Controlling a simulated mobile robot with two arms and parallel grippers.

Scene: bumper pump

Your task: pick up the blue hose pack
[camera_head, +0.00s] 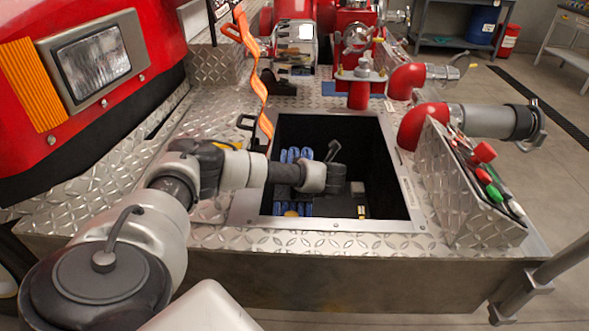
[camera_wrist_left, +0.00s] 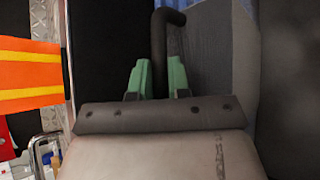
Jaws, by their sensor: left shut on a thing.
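The blue hose pack (camera_head: 293,155) lies in the open dark well in the metal deck. Its folds show beyond my left arm, with more blue on the near side of it. My left gripper (camera_head: 338,178) is inside the well, right of the blue folds. In the left wrist view its green fingertips (camera_wrist_left: 158,78) stand either side of a dark bent handle (camera_wrist_left: 168,35) and are shut on it. A strip of blue (camera_wrist_left: 198,4) shows at the top edge there. Whether the handle joins the hose pack cannot be told. My right gripper is out of view.
The metal well rim (camera_head: 335,230) surrounds the opening. An orange strap (camera_head: 258,90) hangs at its far left corner. Red pipe elbows (camera_head: 424,122) and a tread-plate control box (camera_head: 465,195) stand at the right. The red truck front (camera_head: 60,140) is at the left.

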